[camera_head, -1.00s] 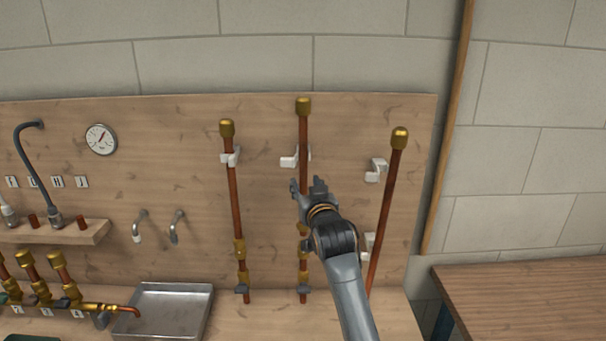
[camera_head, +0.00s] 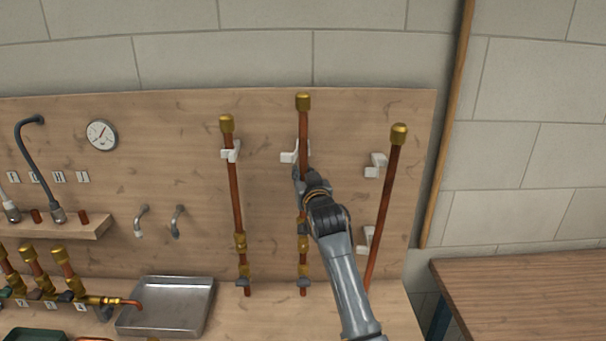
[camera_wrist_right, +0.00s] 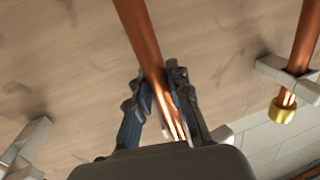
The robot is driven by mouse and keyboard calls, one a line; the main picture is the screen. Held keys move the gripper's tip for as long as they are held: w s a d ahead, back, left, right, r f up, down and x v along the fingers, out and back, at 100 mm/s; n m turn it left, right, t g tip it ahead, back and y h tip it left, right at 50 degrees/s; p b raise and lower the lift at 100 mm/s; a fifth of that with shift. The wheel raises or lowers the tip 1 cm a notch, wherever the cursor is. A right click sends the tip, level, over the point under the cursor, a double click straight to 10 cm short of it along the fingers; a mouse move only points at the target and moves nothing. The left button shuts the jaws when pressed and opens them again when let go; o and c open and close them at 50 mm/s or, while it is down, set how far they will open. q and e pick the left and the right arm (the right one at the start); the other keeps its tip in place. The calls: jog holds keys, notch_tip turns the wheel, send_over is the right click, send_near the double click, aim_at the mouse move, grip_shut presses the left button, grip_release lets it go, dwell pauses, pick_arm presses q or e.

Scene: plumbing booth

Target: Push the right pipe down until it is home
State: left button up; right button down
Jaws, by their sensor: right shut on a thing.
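Three upright copper pipes with brass caps stand at the wooden board. The right pipe (camera_head: 385,205) leans, its top to the right, beside its white clips and apart from the gripper. The middle pipe (camera_head: 303,128) stands nearly vertical at its white clip (camera_head: 290,157). My right gripper (camera_head: 303,178) is shut on the middle pipe just below that clip. In the right wrist view, the pipe (camera_wrist_right: 145,45) runs between the fingers (camera_wrist_right: 160,95). The gripper and arm hide part of the pipe. My left gripper is out of view.
The left pipe (camera_head: 234,190) stands in its clip (camera_head: 231,151). A metal tray (camera_head: 165,308), two wall hooks (camera_head: 140,220) and brass valves (camera_head: 35,270) are to the left. A wooden table (camera_head: 530,295) stands at the right.

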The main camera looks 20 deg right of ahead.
jog(key=shift+f, duration=0.1)
notch_tip(320, 180, down, 5)
jog(key=b, duration=0.2)
jog(key=shift+f+b, duration=0.2)
jog(key=shift+b, duration=0.2)
jog(key=c, duration=1.3)
grip_release()
jog(key=shift+f, duration=0.1)
jog(key=shift+o, duration=0.5)
jog(key=s+a, duration=0.1)
jog(key=s, duration=1.1)
